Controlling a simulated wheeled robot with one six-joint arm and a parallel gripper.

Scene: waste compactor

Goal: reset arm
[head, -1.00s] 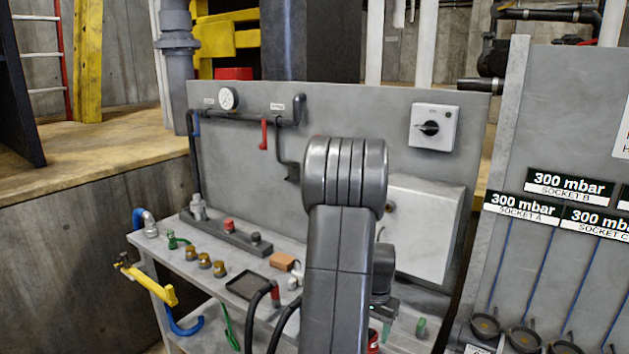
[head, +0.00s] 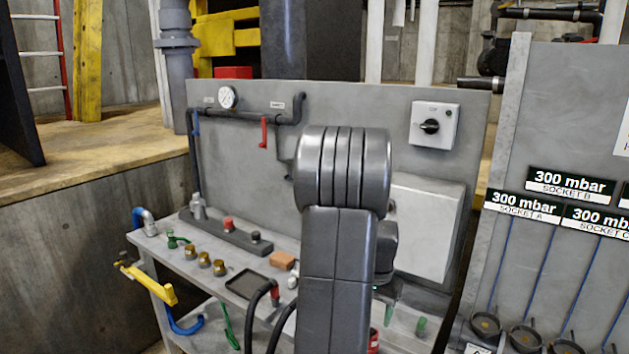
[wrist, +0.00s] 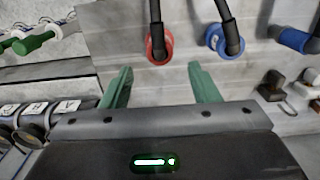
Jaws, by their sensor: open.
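My gripper shows in the wrist view (wrist: 160,85) with its two green fingers spread apart and nothing between them. Beyond the fingers, a red ring fitting (wrist: 158,48) and a blue ring fitting (wrist: 224,40) with dark hoses show on a grey surface. In the head view my dark grey arm rises in front of the workbench (head: 235,285) and hides part of it.
A grey back panel (head: 350,110) carries a gauge (head: 227,97), a red lever (head: 264,132) and a rotary switch (head: 430,127). Brass fittings (head: 204,259), a black tray (head: 250,286) and an orange block (head: 283,260) lie on the bench. A socket board (head: 560,120) stands right.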

